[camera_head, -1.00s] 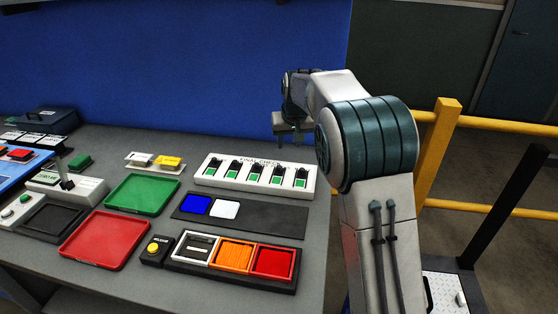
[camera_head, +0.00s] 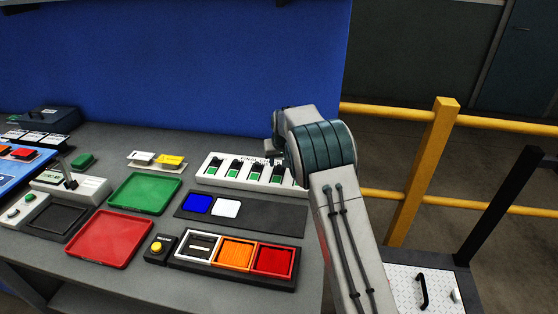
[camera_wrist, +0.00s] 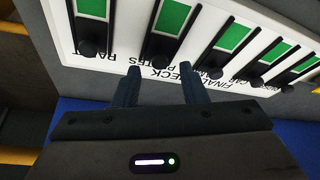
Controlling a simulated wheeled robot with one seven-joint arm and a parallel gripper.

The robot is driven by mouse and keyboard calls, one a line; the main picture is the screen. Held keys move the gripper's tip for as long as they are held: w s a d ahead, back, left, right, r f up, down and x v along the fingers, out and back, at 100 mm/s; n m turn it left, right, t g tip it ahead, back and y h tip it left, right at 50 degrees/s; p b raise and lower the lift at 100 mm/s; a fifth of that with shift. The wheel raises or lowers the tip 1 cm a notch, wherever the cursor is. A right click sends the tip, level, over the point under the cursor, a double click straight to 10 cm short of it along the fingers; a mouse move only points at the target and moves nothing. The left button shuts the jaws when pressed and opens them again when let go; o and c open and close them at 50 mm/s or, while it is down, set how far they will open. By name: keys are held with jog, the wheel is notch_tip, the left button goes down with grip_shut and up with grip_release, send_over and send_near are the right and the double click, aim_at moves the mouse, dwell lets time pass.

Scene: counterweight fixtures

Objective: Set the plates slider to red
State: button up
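The white slider panel (camera_head: 222,181) marked "FINAL CHECK" stands at the back right of the bench, with several sliders in a row, each with a black knob and a green window. In the wrist view the panel (camera_wrist: 128,28) is upside down. The slider whose label seems to read "PLATES" is second from left there, with its knob (camera_wrist: 158,48) beside its green window (camera_wrist: 172,16). My gripper (camera_wrist: 160,70) is open and empty, its fingertips apart on either side of this knob's line. Contact is unclear.
In front of the panel lie a dark mat (camera_head: 270,217) with a blue and a white plate, and a black tray (camera_head: 222,270) with coloured compartments. Green (camera_head: 118,207) and red (camera_head: 75,242) trays lie left. A blue wall (camera_head: 170,60) rises behind. A yellow railing (camera_head: 420,180) stands right.

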jog(key=shift+x, duration=0.75)
